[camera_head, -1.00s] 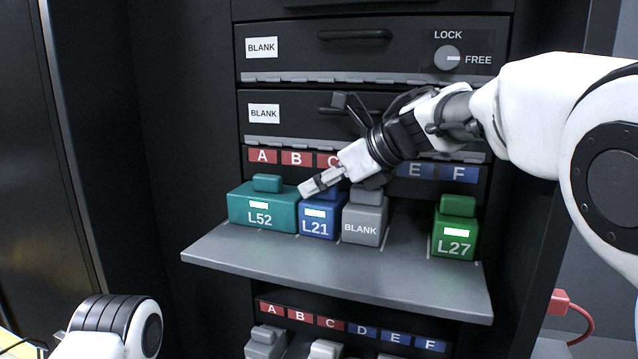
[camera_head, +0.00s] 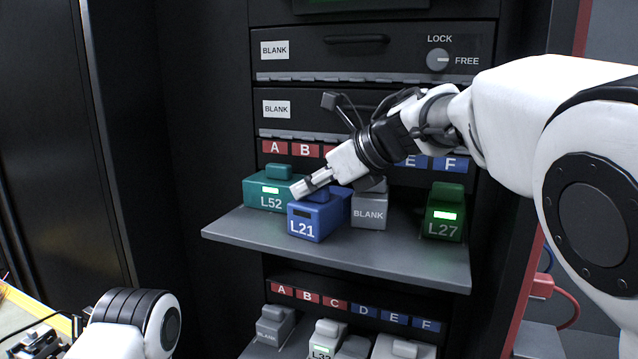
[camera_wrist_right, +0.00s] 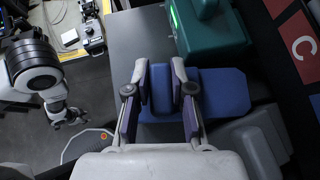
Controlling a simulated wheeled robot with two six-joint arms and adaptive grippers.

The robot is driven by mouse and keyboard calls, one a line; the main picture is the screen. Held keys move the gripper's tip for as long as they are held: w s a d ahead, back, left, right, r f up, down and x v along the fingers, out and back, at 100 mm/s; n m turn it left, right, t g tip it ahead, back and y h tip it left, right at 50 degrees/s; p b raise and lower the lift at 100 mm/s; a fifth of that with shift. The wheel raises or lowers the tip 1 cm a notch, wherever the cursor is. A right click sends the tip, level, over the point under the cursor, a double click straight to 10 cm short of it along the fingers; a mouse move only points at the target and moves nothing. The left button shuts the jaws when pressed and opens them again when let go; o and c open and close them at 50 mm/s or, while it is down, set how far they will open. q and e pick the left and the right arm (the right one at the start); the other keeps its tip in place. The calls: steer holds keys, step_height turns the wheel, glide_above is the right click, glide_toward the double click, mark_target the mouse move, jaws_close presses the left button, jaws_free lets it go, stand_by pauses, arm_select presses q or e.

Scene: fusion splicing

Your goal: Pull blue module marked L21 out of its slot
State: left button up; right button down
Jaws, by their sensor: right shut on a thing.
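The blue module marked L21 (camera_head: 309,221) stands on the grey shelf (camera_head: 230,224). It sits further forward than the teal L52 module (camera_head: 268,193) and the grey BLANK module (camera_head: 369,211), and its display is dark. My right gripper (camera_head: 312,184) is shut on the top handle of L21. In the right wrist view the fingers (camera_wrist_right: 161,88) close on both sides of the blue handle, and the blue body (camera_wrist_right: 222,92) extends to the right.
The green L27 module (camera_head: 443,212) stands at the shelf's right end, with a gap between it and BLANK. A lower shelf holds several modules, one a pale module (camera_head: 327,337). The LOCK/FREE knob (camera_head: 438,60) points to FREE. The shelf's front edge is bare.

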steer(key=shift+f, duration=0.1)
steer(key=c, duration=0.9)
jaws_free()
steer(key=shift+a, duration=0.1)
steer(key=v, duration=1.2)
